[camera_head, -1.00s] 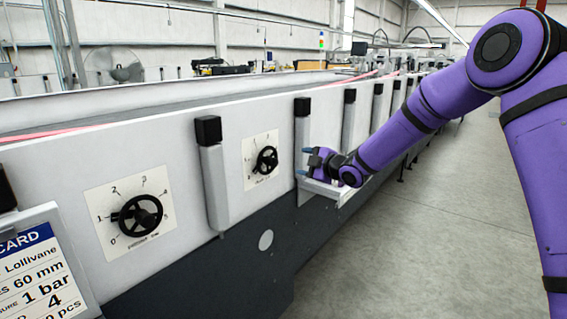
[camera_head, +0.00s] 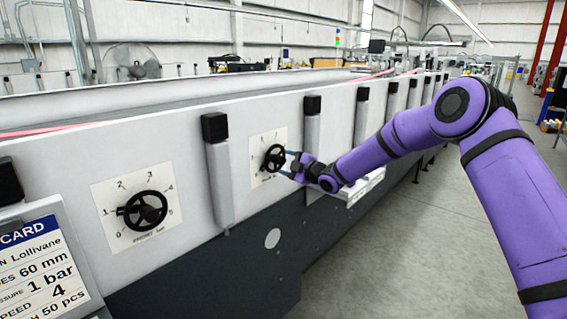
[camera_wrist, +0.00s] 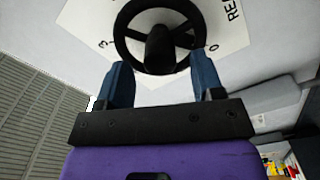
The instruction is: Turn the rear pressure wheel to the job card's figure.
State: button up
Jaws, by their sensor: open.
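The rear pressure wheel (camera_head: 274,158) is a small black handwheel on a white dial plate, on the machine's side panel. In the wrist view the wheel (camera_wrist: 124,38) fills the top, with the figures 3 and 0 and the letters "RE" on its plate. My gripper (camera_head: 288,164) is open, its two blue fingers pointing at the wheel. In the wrist view the gripper (camera_wrist: 164,84) has a finger either side below the hub, near the rim; I cannot tell whether they touch. The job card (camera_head: 42,268) at the left reads pressure 1 bar and speed 4.
A nearer black handwheel (camera_head: 146,211) sits on a dial marked 0 to 5, its pointer near 1. A post with a black cap (camera_head: 215,127) stands between the dials. A small white shelf (camera_head: 366,184) juts out beyond my gripper.

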jog(key=shift+x, duration=1.05)
jog(key=c, duration=0.9)
jog(key=shift+m, duration=0.4)
jog(key=m, duration=0.4)
jog(key=shift+m, duration=0.3)
jog(key=m, duration=0.4)
jog(key=shift+f, duration=0.1)
jog(key=shift+m, duration=0.3)
